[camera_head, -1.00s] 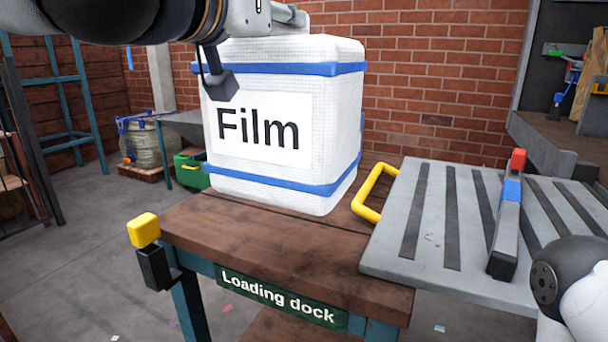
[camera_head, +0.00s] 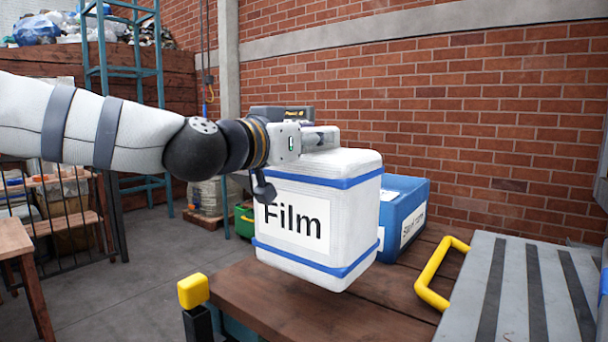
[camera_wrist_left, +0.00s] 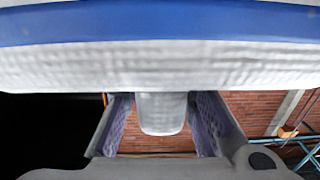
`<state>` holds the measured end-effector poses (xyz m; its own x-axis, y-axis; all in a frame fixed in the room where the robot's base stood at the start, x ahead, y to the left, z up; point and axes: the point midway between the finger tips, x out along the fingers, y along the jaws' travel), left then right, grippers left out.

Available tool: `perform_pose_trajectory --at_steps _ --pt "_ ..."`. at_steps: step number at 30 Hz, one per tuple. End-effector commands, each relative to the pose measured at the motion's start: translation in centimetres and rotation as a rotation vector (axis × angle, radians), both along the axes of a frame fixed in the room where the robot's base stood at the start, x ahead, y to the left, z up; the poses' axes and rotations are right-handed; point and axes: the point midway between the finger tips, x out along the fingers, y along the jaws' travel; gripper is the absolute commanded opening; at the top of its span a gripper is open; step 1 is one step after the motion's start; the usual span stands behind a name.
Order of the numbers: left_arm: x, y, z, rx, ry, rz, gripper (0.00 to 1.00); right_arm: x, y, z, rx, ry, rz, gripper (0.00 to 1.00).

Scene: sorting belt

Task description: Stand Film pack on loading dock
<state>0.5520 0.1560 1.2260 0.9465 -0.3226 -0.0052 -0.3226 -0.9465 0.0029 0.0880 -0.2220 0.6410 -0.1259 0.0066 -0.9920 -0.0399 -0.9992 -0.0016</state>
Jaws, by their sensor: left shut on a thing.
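The Film pack (camera_head: 318,225) is a white block with blue bands and a "Film" label. It is upright in the head view, over the left part of the loading dock (camera_head: 270,310), a brown wooden table. I cannot tell whether its base touches the wood. My left gripper (camera_head: 290,145) is at the pack's top and shut on it. In the left wrist view, the padded fingers stand either side of a white part (camera_wrist_left: 162,113) below the pack's blue band (camera_wrist_left: 160,24). My right gripper is out of view.
A blue box (camera_head: 404,205) stands just behind the pack on the dock. A yellow handle (camera_head: 432,272) and a grey slotted plate (camera_head: 510,290) are at the right. A yellow-capped post (camera_head: 193,291) marks the near left corner. Bare wood lies in front of the pack.

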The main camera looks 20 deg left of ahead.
Motion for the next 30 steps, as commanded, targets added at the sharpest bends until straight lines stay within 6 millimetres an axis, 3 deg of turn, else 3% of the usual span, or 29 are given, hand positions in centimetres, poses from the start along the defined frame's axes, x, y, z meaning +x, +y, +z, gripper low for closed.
perform_pose_trajectory --at_steps 5,12,18,29,30 --pt "1.4 1.6 -2.1 -0.004 -0.008 0.003 0.00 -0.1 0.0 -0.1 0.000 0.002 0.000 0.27" --pt "2.2 2.5 -3.4 -0.001 -0.010 0.004 0.00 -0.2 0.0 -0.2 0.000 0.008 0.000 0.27" --pt "2.2 2.3 -6.6 -0.001 -0.004 0.001 0.00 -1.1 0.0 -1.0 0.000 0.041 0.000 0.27" --pt "2.1 2.3 -6.6 0.000 -0.012 0.002 0.00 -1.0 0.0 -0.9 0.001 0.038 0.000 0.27" --pt "2.1 2.3 -6.8 0.001 -0.006 0.001 0.34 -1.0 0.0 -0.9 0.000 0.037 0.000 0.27"
